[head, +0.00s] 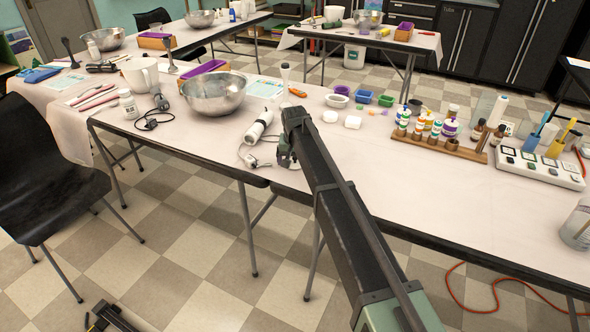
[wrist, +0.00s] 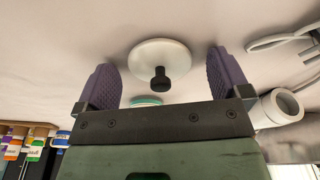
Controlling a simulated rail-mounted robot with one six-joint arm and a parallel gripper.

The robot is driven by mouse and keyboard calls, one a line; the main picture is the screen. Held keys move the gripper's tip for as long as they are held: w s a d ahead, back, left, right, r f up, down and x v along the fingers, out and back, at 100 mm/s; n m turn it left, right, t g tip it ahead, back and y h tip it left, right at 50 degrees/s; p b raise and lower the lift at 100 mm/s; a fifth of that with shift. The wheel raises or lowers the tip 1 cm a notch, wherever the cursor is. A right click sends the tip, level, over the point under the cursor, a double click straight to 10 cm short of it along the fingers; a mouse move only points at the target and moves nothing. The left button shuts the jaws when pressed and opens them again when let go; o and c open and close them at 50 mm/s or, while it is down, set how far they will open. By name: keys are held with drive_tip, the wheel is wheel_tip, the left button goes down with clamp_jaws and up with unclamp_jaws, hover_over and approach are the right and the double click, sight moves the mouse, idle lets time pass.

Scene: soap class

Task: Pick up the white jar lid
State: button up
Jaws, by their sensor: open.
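The white jar lid (wrist: 158,54) is a round white disc with a black knob, lying on the table in the wrist view. My gripper (wrist: 163,68) is open, with one purple finger pad on each side of the lid in the picture. The pads appear apart from it, and nothing shows held. A pale teal-rimmed round thing (wrist: 146,100) is partly hidden by the gripper bar. In the head view my gripper (head: 287,155) is over the front of the table, and I cannot make out the lid there.
A white cylinder with a cord (head: 259,126) lies close to the left of my gripper; a white cylinder also shows in the wrist view (wrist: 278,107). A metal bowl (head: 214,97) stands behind it. A wooden bottle rack (head: 440,145) stands right.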

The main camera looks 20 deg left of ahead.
drive_tip(key=c, duration=1)
drive_tip(key=shift+r, duration=0.15)
